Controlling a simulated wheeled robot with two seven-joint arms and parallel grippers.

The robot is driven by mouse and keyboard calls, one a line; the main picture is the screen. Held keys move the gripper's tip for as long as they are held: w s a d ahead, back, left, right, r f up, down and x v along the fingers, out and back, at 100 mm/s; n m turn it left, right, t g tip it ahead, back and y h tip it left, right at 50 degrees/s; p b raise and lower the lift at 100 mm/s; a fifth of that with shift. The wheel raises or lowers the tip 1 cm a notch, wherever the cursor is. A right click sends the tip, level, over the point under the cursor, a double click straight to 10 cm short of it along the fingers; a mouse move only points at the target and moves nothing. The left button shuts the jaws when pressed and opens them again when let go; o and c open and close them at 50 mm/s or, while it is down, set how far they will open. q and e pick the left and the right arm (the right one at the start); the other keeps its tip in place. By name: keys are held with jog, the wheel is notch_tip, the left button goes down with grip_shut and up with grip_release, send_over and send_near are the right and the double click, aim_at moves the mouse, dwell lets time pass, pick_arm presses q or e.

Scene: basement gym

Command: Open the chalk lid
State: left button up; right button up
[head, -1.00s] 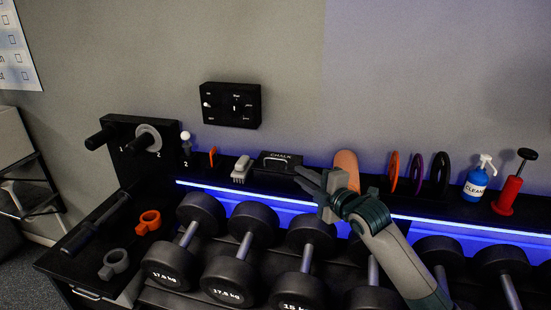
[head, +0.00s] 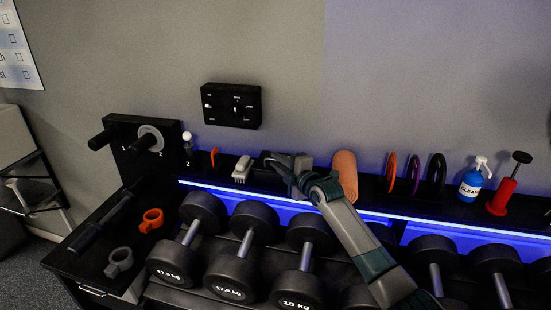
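The chalk box (head: 262,166) is a black box on the shelf at the back of the rack, between the white-bristled brush and the orange-brown roller. Its lid and lettering are mostly hidden behind my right gripper. My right gripper (head: 275,164) comes in from the lower right, and its fingers reach over the front and top of the box. Whether the fingers touch the lid, and how far apart they are, I cannot tell. My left gripper is not in view.
Dumbbells (head: 238,262) fill the rack below. A brush (head: 242,168) stands left of the box, and a roller (head: 345,172) stands close right of my gripper. A spray bottle (head: 471,182) and a red pump (head: 502,192) are farther right. A switch panel (head: 232,105) hangs above.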

jog(key=shift+x, duration=0.85)
grip_shut()
dwell(0.9)
